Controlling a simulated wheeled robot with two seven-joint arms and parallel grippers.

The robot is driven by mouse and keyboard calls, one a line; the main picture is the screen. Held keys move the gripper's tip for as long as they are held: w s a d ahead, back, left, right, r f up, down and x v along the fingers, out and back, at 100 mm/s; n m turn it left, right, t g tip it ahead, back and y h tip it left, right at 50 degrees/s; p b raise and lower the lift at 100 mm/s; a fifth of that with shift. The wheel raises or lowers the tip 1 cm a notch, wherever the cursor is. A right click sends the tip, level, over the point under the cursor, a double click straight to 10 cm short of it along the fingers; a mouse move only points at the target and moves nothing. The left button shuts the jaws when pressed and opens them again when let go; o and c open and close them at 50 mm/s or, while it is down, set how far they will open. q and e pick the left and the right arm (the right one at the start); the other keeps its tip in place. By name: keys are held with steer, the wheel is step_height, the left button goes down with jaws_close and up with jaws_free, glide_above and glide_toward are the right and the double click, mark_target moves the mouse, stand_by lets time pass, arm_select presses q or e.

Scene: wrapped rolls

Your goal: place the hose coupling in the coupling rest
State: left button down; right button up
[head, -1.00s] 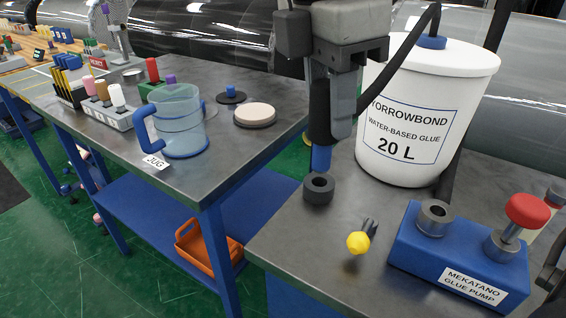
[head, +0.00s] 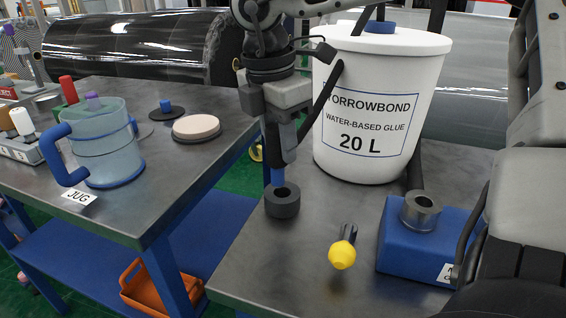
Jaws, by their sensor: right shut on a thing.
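My right gripper (head: 275,125) is shut on the hose coupling, a dark upright piece with a blue lower end (head: 277,175). The coupling rest appears to be the dark round ring (head: 282,205) on the grey bench, directly below. The blue end reaches the ring's opening in the picture; I cannot tell whether it is inside or just above. The gripper's fingers cover the coupling's upper part. A black hose (head: 322,100) runs behind the gripper beside the white glue bucket (head: 395,120). My left gripper is not in view.
A yellow-headed piece (head: 342,255) lies in front of the ring. A blue pump block (head: 400,243) with a metal socket (head: 421,210) stands right of it, partly behind my arm. A jug (head: 105,150) and a pale disc (head: 197,128) are on the left table.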

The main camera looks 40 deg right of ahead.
mark_target(283, 166)
steer(key=shift+w+d+f, duration=0.3)
steer(key=shift+d+f, duration=0.1)
steer(key=shift+f, duration=0.65)
steer(key=shift+w+d+f, duration=0.25)
steer(key=shift+d+f, duration=0.1)
steer(key=shift+f, duration=0.7)
steer(key=shift+w+d+f, duration=0.3)
steer(key=shift+d+f, duration=0.1)
steer(key=shift+f, duration=0.65)
steer(key=shift+f, duration=0.15)
steer(key=o, duration=0.6)
steer(key=shift+f+b, duration=0.1)
steer(key=shift+b, duration=0.3)
steer(key=o, duration=0.5)
steer(key=shift+c, duration=0.2)
